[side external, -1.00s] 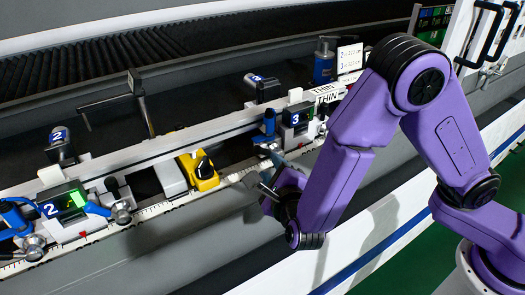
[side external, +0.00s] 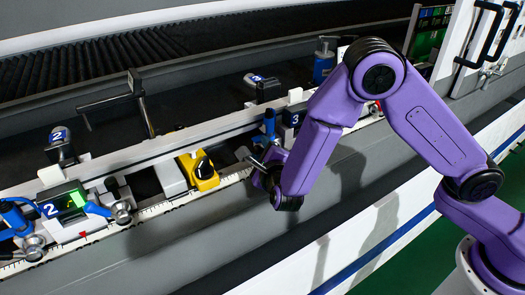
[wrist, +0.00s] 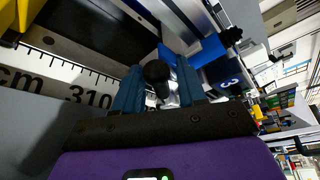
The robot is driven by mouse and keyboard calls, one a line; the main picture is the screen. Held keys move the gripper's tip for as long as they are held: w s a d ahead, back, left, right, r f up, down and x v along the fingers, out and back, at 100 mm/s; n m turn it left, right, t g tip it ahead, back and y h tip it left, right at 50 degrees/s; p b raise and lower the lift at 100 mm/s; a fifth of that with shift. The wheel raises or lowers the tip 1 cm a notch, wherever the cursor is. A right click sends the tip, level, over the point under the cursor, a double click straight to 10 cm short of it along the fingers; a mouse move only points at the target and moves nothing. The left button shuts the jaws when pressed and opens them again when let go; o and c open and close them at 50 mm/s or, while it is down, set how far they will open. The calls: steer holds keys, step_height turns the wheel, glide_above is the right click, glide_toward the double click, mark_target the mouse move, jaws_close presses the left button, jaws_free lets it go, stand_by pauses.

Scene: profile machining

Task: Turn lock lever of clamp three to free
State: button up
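Clamp three is a dark block marked 3 (side external: 292,117) with a blue part (side external: 269,122) at its left, on the white rail. My gripper (side external: 254,161) is just in front of and below it, and my arm hides the clamp's lower right. In the wrist view the clamp's 3 label (wrist: 231,81) and blue part (wrist: 204,50) are right of the fingers. A black round knob (wrist: 157,71), with silver metal behind it, sits between my two open fingers (wrist: 159,65). I cannot tell whether either finger touches it.
A yellow block with a black knob (side external: 204,171) is left of my gripper. Clamp two (side external: 64,203) is farther left, with a lit green display. A ruled scale (side external: 150,211) runs along the rail's front. A T-shaped bar (side external: 138,100) stands behind.

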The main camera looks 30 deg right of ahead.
jaws_close()
steer(key=shift+d+r+m+y, duration=0.2)
steer(key=shift+r+m+y, duration=0.15)
steer(key=shift+m, duration=0.15)
steer(key=shift+o, duration=0.9)
jaws_free()
steer(key=v, duration=1.7)
steer(key=shift+s+r, duration=0.2)
